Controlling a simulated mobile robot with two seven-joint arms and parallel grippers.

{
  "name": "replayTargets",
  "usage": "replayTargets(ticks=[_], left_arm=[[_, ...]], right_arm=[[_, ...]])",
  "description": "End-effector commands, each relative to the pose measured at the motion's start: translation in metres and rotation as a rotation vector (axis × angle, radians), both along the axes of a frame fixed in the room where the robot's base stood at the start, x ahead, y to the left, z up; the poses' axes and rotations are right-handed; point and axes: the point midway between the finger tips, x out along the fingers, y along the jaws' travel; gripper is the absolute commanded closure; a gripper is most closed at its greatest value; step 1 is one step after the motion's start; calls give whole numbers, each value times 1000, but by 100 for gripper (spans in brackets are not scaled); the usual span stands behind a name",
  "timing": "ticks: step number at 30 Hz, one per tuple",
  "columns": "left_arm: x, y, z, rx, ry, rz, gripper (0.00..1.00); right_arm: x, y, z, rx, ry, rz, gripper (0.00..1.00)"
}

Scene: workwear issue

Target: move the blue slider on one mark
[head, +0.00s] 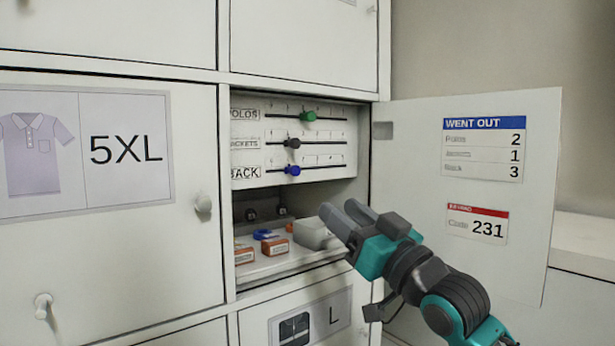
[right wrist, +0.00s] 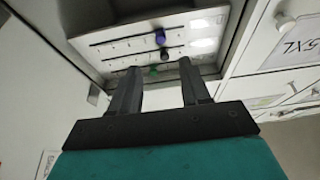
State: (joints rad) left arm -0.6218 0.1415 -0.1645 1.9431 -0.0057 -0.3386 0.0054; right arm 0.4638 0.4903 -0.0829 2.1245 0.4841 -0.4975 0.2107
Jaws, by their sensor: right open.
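The blue slider (head: 292,170) sits on the lowest of three horizontal tracks on a white panel (head: 350,133) inside the open locker; its row label reads "BACK". A green slider (head: 308,116) is on the top track and a dark grey slider (head: 292,143) on the middle one. In the right wrist view, turned over, the blue slider (right wrist: 160,36) is farthest up, above the dark one (right wrist: 165,54) and the green one (right wrist: 153,71). My right gripper (head: 342,216) is open and empty, below and right of the blue slider, apart from it. My left gripper is not in view.
The open door (head: 470,240) on the right carries a "WENT OUT" card (head: 484,149) and a "Code 231" card (head: 478,225). Below the panel, a shelf (head: 268,266) holds small orange boxes (head: 275,247) and a light grey block (head: 309,235). A closed 5XL door (head: 110,250) is at left.

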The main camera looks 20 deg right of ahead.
Motion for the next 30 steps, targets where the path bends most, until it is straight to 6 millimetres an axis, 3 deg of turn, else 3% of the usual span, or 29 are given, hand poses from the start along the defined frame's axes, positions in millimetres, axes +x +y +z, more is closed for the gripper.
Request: replayTargets(ticks=[8, 21, 30], left_arm=[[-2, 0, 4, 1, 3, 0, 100], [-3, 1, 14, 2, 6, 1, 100], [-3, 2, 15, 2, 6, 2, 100]], right_arm=[[22, 8, 16, 4, -7, 3, 54], [93, 34, 46, 1, -6, 2, 54], [111, 40, 52, 1, -5, 2, 54]])
